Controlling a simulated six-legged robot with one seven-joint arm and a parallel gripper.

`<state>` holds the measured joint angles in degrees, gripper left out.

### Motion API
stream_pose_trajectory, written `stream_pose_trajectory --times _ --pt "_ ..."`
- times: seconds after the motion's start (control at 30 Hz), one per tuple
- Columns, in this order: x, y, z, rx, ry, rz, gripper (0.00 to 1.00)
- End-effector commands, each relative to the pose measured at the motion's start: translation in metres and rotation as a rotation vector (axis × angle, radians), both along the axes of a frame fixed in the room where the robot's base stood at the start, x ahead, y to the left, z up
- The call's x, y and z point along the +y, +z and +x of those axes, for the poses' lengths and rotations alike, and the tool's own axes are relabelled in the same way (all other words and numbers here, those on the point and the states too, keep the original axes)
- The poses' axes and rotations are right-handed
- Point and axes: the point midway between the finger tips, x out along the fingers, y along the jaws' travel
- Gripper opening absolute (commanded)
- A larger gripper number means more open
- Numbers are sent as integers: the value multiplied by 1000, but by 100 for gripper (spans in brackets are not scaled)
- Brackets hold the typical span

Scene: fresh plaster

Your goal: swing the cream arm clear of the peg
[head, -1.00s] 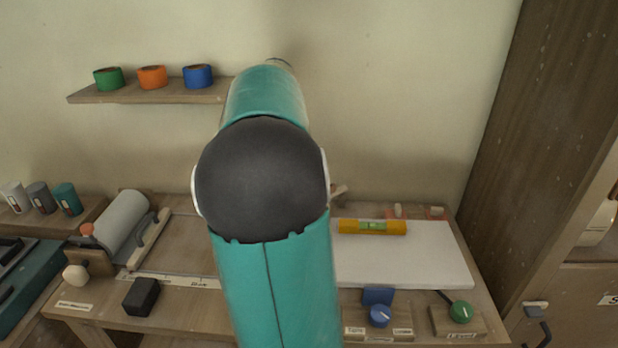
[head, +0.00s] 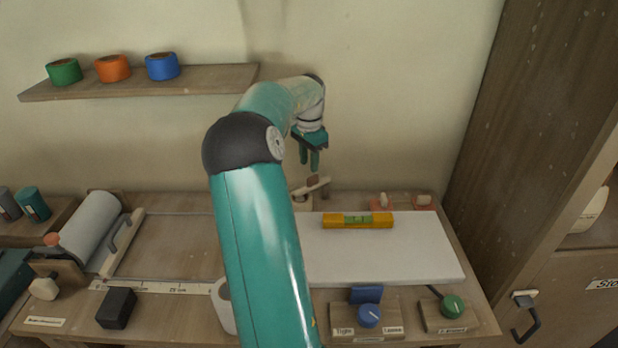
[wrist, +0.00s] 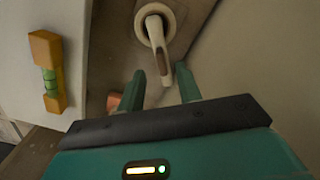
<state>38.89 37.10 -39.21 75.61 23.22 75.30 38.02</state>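The cream arm (head: 315,188) sticks out at a slant from a mount at the back of the bench. In the wrist view the cream arm (wrist: 157,45) runs from a round cream hub (wrist: 153,20) to a tip that appears between my fingertips. My gripper (head: 309,162) points down just above the arm; its teal fingers are apart and empty in the wrist view (wrist: 162,84). I see no contact. A small copper-brown piece (wrist: 115,101) sits beside the left finger, partly hidden; I cannot tell whether it is the peg.
A yellow level (head: 358,220) lies on the white board (head: 390,255) to the right. A shelf (head: 200,80) with coloured tape rolls is on the wall at left. A brown cabinet (head: 500,130) stands at right. A blue knob (head: 369,316) and green knob (head: 452,307) are in front.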

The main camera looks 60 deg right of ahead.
Motion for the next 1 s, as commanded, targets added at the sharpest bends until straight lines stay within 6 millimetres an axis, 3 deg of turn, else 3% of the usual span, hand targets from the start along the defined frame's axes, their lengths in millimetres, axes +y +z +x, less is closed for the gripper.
stream_pose_trajectory --times 0.1,0.3,0.5,0.73,0.9,1.0 --pt "0 -25 0 2 1 2 35" --pt "-2 -56 1 1 0 0 35" --pt "-3 -68 1 0 1 -1 35" --pt "-4 -68 1 0 1 -1 35" --pt "-3 -68 1 0 1 -1 1" --pt "-3 -68 1 0 1 -1 0"
